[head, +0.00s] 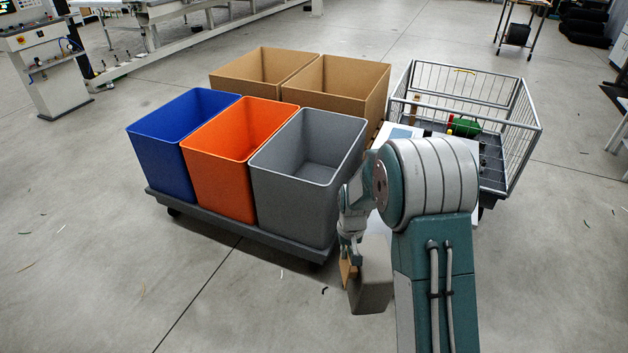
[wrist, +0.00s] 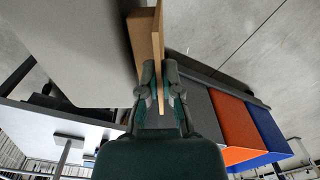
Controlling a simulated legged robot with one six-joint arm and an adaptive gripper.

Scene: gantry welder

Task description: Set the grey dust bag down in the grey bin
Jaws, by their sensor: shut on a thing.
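The grey dust bag (head: 373,283) hangs from my gripper (head: 349,252) in the head view, low and to the right of the bins. A tan flat collar (wrist: 159,50) on the bag is between my fingers (wrist: 160,92) in the wrist view, and the bag's pale grey body (wrist: 65,50) fills the upper left there. My gripper is shut on the bag's collar. The empty grey bin (head: 292,208) stands left of my gripper, its open top facing up. In the wrist view the grey bin (wrist: 230,118) is right of my fingers. My arm hides part of the gripper.
The orange bin (head: 217,180) and blue bin (head: 160,165) stand beside the grey bin on a low dark trolley (head: 225,232). Tan boxes (head: 350,85) stand behind them. A wire cart (head: 525,125) with several items is behind my arm.

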